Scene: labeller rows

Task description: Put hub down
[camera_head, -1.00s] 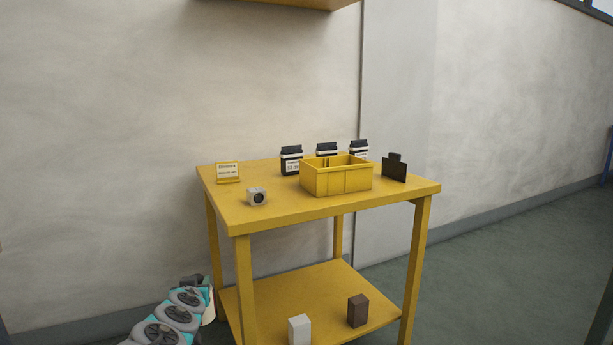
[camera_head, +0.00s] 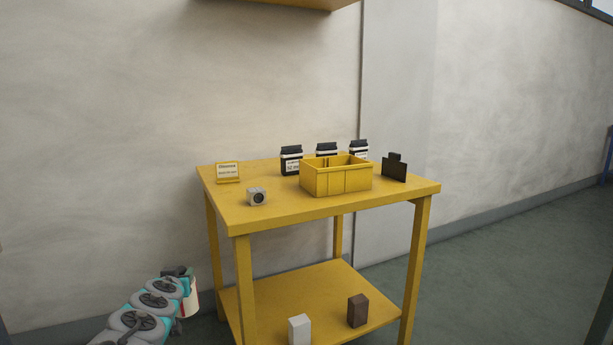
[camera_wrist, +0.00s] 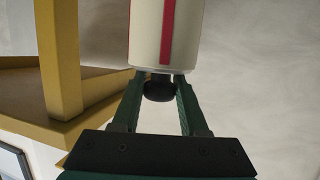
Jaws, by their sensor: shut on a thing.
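The held thing, which I take to be the hub, is a white cylinder with a red stripe (camera_wrist: 168,35). It fills the top middle of the wrist view and runs out of frame. My gripper (camera_wrist: 158,82) is shut on it, with the green fingers at its near end and a dark rounded knob between them. In the head view the white cylinder (camera_head: 190,300) shows partly behind my arm, low at the left of the yellow table (camera_head: 300,215), below its top. My gripper is mostly hidden there.
The lower shelf holds a white block (camera_head: 299,329) and a brown block (camera_head: 358,310). The tabletop's front right is clear.

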